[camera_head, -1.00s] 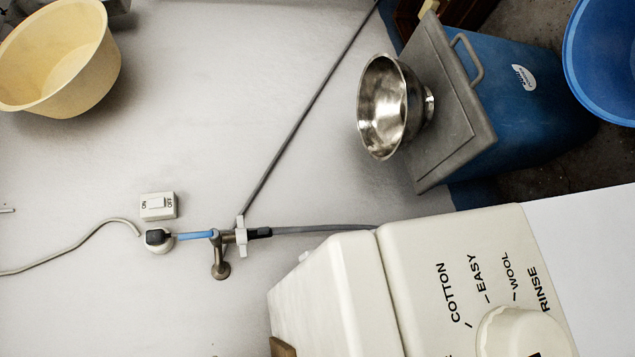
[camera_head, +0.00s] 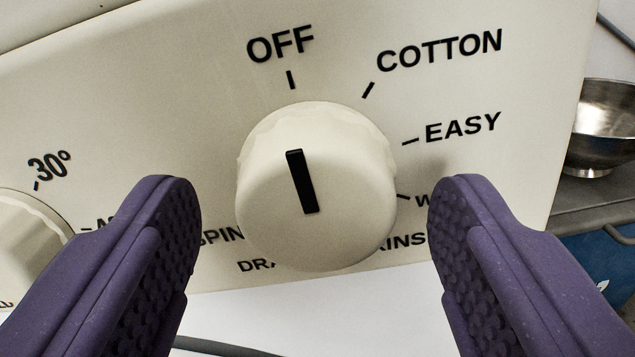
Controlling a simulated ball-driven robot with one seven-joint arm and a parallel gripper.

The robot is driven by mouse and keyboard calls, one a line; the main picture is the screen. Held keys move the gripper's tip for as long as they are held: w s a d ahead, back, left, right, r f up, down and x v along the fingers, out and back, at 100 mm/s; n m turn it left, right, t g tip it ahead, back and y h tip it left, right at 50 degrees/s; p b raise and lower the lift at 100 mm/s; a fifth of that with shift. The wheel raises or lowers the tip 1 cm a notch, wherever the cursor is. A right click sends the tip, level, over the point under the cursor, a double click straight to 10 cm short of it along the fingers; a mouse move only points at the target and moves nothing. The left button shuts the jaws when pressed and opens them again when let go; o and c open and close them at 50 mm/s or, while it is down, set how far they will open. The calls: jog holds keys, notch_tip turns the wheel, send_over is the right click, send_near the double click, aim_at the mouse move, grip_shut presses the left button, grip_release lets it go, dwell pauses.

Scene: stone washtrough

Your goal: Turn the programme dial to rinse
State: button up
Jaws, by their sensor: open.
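The programme dial (camera_head: 345,205) is a cream round knob in the middle of the view, with a black pointer bar on its face. The bar stands nearly upright, its upper end towards the OFF mark (camera_head: 291,80). COTTON, EASY, a partly hidden W label, RINSE (camera_head: 402,243), DRAIN and SPIN are printed around it; RINSE, at lower right, is partly covered by the knob and my finger. My gripper (camera_head: 315,205) is open, with one purple padded finger on each side of the dial. Both fingers appear apart from it.
A second cream knob (camera_head: 25,240) with temperature marks such as 30° is at the left edge, close to my left finger. The cream panel (camera_head: 180,90) fills most of the view. A metal bowl (camera_head: 600,125) stands beyond its right edge, above something blue.

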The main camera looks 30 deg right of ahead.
jog(key=c, duration=1.1)
jog(key=shift+o, duration=0.2)
